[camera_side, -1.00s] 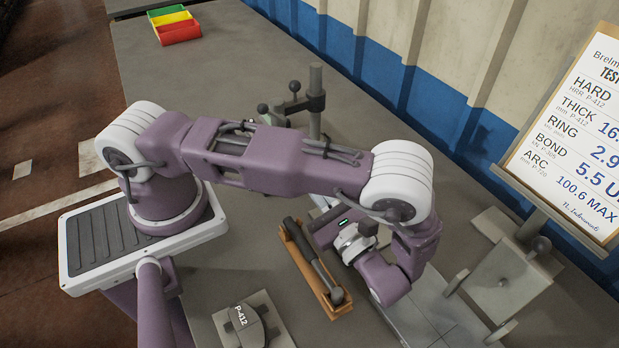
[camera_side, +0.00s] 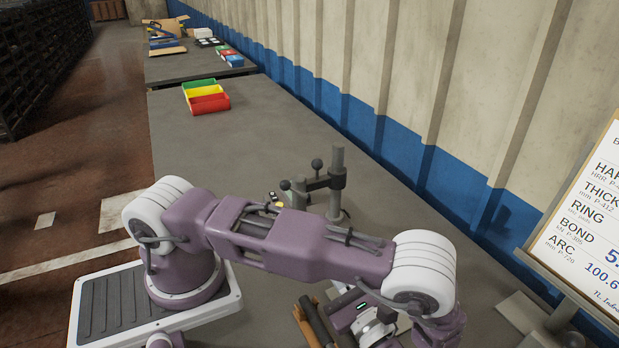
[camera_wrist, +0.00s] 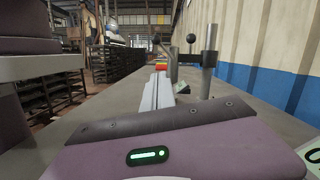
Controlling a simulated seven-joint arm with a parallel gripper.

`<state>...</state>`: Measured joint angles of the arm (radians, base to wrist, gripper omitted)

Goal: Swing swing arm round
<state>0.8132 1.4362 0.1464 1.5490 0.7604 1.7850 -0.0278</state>
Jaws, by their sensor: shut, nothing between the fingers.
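The swing arm (camera_side: 318,184) is a dark bar clamped on an upright grey post (camera_side: 338,180). My arm hides what lies below that end in the side view. The swing arm also shows ahead in the wrist view (camera_wrist: 188,57), with its post to the right. My gripper (camera_wrist: 161,80) is shut and empty, its pale fingers pointing forward, short of the swing arm and apart from it. In the side view my forearm and the bottom picture edge hide most of the gripper.
A wooden holder with a dark handled tool (camera_side: 312,320) lies left of my gripper. Red, yellow and green bins (camera_side: 206,97) stand farther back on the bench. A sign board (camera_side: 590,225) stands at right. The bench between bins and post is clear.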

